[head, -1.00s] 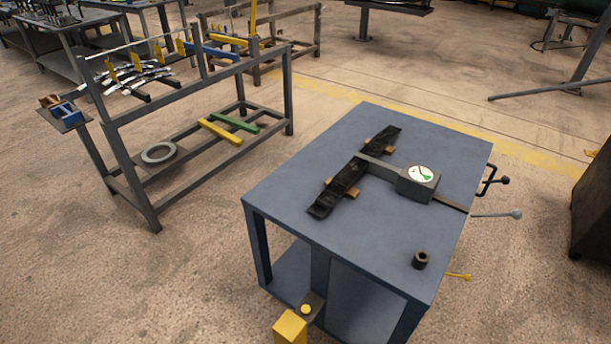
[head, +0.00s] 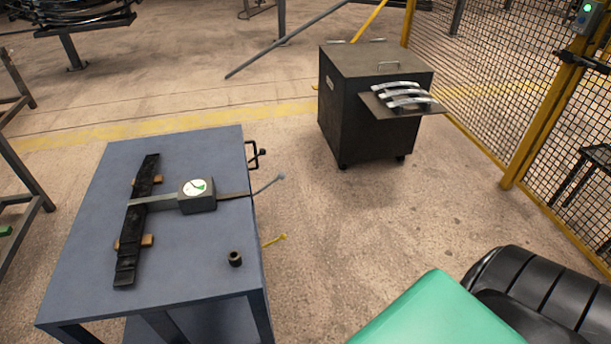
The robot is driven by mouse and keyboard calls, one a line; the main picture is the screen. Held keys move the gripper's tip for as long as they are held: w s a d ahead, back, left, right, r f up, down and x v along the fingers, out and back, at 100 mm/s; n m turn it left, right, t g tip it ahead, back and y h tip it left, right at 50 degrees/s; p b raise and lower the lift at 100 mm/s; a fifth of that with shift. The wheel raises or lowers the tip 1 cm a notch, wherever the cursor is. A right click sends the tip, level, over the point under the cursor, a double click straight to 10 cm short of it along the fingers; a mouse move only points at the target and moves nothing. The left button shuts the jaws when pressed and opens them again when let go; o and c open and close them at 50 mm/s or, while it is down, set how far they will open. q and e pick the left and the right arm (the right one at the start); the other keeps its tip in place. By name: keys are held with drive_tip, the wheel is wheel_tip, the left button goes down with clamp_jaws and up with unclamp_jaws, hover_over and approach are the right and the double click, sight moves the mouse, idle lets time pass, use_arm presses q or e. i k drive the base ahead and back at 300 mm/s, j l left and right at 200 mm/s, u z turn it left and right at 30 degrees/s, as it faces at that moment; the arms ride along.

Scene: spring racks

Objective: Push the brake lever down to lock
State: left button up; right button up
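A blue-topped cart table (head: 85,215) stands at the left of the head view. A thin yellow lever (head: 275,240) with a small knob sticks out from its right side, near the front corner. No label shows which is the brake lever. Neither gripper is in view, and nothing is seen touching the levers.
On the table are a black leaf-spring strip (head: 138,225), a gauge box (head: 197,203) and a small dark cylinder (head: 235,259). A dark cabinet (head: 365,110) with curved metal bars (head: 408,94) stands beyond. Yellow-framed mesh fence (head: 515,75) is at right. Floor between table and cabinet is clear.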

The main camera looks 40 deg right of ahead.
sight(284, 235)
drive_tip(key=z, duration=1)
drive_tip(key=i+l+z, duration=0.55)
drive_tip(key=i, duration=0.25)
drive_tip(key=i+l+z, duration=0.1)
drive_tip(key=i, duration=0.65)
drive_tip(key=i+l+z, duration=0.15)
drive_tip(key=i, duration=0.55)
drive_tip(key=i+l+u, duration=0.1)
drive_tip(key=i+u, duration=0.15)
drive_tip(key=u, duration=0.15)
drive_tip(key=i+l+u, duration=0.15)
drive_tip(key=u, duration=0.25)
drive_tip(key=i+l+u, duration=0.2)
drive_tip(key=u, duration=0.25)
drive_tip(key=i+l+u, duration=0.15)
drive_tip(key=l+u, duration=0.25)
drive_tip(key=j, duration=0.1)
